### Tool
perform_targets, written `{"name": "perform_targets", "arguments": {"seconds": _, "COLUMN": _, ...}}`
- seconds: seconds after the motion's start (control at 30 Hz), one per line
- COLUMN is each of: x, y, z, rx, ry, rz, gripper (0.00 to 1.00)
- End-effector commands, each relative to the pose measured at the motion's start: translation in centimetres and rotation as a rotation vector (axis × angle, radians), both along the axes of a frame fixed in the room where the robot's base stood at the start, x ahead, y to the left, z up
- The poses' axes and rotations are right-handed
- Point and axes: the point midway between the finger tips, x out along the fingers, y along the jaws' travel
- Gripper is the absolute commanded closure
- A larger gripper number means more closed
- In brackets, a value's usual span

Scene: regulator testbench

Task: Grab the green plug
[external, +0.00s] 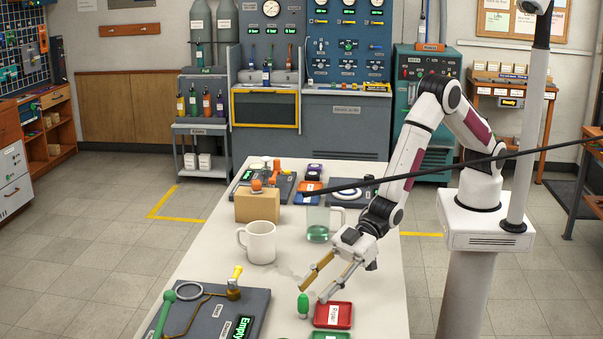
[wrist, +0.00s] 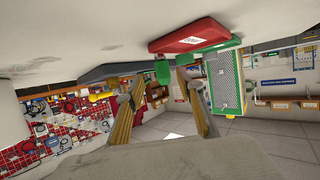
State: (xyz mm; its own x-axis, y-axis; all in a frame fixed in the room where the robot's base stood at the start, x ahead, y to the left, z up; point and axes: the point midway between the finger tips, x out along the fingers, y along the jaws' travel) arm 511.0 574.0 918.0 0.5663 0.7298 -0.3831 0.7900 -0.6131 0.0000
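The green plug (external: 303,304) stands on the white table, left of a red tray. In the wrist view, which looks upside down, the green plug (wrist: 162,72) shows beyond and between my fingertips. My gripper (external: 312,294) is open, its two fingers spread and angled down toward the plug; it also shows open in the wrist view (wrist: 160,80). One fingertip appears just above and behind the plug in the external view, the other to its right. Nothing is between the fingers' pads, and I cannot tell exact contact.
The red tray (external: 333,314) sits right of the plug, with a green tray (external: 330,335) in front. A dark panel (external: 206,322) with a green handle lies left. A white mug (external: 260,242), a glass beaker (external: 318,225) and a wooden block (external: 256,206) stand farther back.

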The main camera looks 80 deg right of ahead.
Motion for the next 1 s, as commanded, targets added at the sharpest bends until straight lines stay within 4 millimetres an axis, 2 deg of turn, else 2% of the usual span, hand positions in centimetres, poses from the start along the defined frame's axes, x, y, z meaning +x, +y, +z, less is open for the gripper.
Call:
{"name": "perform_targets", "arguments": {"seconds": 0.57, "x": 0.4, "y": 0.6, "z": -0.1, "rx": 0.001, "ry": -0.001, "rz": 0.0, "gripper": 0.63}}
{"name": "perform_targets", "arguments": {"seconds": 1.0, "x": 1.9, "y": 3.4, "z": -0.8, "rx": 0.001, "ry": 0.0, "rz": 0.001, "gripper": 0.63}}
